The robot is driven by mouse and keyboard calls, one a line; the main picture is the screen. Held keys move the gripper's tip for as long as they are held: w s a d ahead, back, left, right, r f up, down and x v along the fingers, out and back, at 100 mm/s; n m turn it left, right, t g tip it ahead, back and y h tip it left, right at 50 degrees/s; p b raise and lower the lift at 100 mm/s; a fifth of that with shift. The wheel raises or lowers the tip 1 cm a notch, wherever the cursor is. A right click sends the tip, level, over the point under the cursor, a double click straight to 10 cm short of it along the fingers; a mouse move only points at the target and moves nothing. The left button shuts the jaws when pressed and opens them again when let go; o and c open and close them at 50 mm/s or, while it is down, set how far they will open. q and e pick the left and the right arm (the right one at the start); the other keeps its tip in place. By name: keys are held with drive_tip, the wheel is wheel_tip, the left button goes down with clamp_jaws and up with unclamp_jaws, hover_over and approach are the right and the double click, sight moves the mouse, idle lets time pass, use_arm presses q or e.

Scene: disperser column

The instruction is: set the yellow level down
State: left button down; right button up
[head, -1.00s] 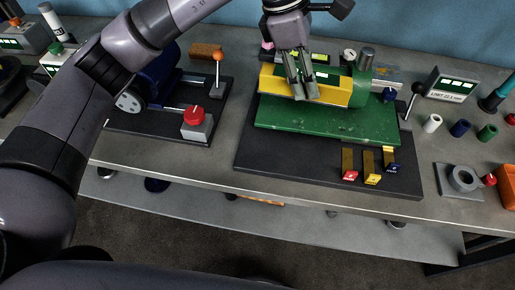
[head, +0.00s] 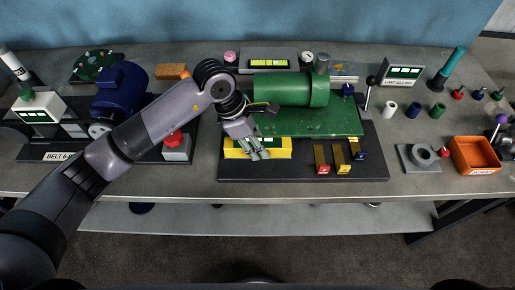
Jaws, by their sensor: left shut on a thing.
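The yellow level (head: 282,149) has a long yellow body with a pale green window strip. It is at the front left of the black base plate (head: 375,170), in front of the green machine bed (head: 320,121). My left gripper (head: 259,154) comes down from above and is shut on the level, covering part of it. I cannot tell whether the level touches the plate or is held just above it. My right gripper is not in view.
The green cylinder (head: 285,90) lies behind the level. Red, yellow and blue tagged blocks (head: 341,158) stand to its right. A red button box (head: 176,148) is to the left. The plate's front edge is close by.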

use_arm(q)
drive_tip(key=shift+d+f, duration=0.1)
drive_tip(key=shift+f, duration=0.5)
wheel_tip(320, 180, down, 3)
drive_tip(key=shift+r+p, duration=0.2)
drive_tip(key=shift+p, duration=0.45)
drive_tip(key=shift+f, duration=0.45)
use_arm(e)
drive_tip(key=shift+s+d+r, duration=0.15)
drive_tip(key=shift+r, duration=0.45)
use_arm(q)
drive_tip(key=shift+f+b, duration=0.15)
drive_tip(key=shift+b, duration=0.15)
drive_tip(key=c, duration=1.1)
unclamp_jaws()
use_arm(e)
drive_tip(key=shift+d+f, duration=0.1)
